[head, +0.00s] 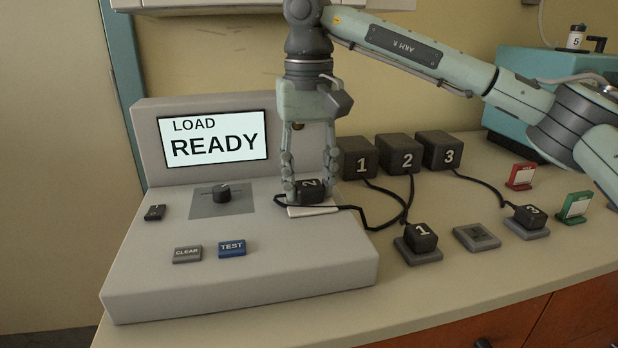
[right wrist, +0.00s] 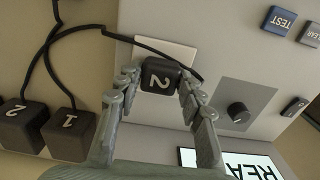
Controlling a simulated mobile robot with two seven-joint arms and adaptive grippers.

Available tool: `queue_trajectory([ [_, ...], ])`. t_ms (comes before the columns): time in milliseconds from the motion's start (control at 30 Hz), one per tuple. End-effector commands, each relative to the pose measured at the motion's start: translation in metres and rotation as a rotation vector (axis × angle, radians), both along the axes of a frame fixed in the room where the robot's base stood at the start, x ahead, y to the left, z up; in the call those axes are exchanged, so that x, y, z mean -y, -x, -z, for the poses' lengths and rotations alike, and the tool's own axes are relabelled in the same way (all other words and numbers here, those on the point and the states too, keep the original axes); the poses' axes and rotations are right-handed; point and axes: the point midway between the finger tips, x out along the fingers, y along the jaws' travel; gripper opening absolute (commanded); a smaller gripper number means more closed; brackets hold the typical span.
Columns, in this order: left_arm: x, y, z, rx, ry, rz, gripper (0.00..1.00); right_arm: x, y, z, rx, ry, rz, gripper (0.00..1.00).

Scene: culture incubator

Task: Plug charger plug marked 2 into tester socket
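The black charger plug marked 2 (head: 311,190) is upright over the white plate of the tester socket (head: 326,211), at the right of the grey tester. My right gripper (head: 310,187) points down with one finger on each side of this plug, shut on it. The right wrist view also shows plug 2 (right wrist: 160,75) between the fingertips (right wrist: 158,78), with the white plate (right wrist: 150,53) beside it. The socket opening is hidden, so I cannot tell how deep the plug sits. My left gripper is not in view.
The tester screen (head: 212,139) reads LOAD READY. Charger blocks 1 (head: 359,157), 2 (head: 401,153) and 3 (head: 440,150) stand behind. Plugs 1 (head: 422,236) and 3 (head: 530,215) sit on pads around an empty pad (head: 477,238). A cable (head: 378,224) loops across the tester's right edge.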

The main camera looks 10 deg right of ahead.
Motion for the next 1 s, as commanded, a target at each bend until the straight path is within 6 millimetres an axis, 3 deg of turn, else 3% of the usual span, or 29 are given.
queue_trajectory([
  [33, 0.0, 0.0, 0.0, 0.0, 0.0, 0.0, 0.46, 0.0, 0.0, -0.001, 0.001, 0.0, 0.0, 0.46],
  [133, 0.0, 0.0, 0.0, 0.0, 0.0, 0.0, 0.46, 0.0, 0.0, -0.001, 0.001, 0.0, 0.0, 0.58],
  [533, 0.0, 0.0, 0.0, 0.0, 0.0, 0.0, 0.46, 0.0, -0.001, -0.008, 0.003, -0.001, 0.0, 0.59],
  [1000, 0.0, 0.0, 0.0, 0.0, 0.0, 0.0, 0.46, 0.0, 0.0, -0.099, 0.006, 0.0, 0.002, 0.59],
])
